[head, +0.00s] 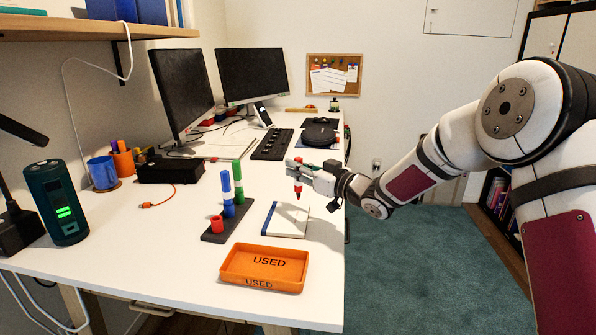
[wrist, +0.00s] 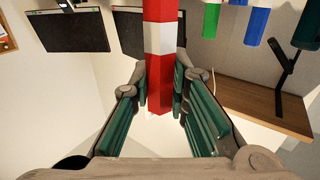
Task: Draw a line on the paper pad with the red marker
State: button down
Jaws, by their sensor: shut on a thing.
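The red marker (head: 298,189) points tip down in the head view, above the far part of the paper pad. My gripper (head: 300,173) is shut on the red marker; in the wrist view the red and white barrel (wrist: 160,70) stands between the green finger pads. The paper pad (head: 284,223) lies on the white desk near its right edge. It is white with a blue band along its left side, and I see no clear line on it.
A dark marker stand (head: 216,236) with blue and green markers and a red cap (head: 217,224) stands left of the pad. An orange tray marked USED (head: 262,266) lies in front. A keyboard (head: 272,145) and monitors are farther back.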

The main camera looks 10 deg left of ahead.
aim_at(298, 158)
jog(key=shift+r+p, duration=1.2)
jog(key=shift+r, duration=0.7)
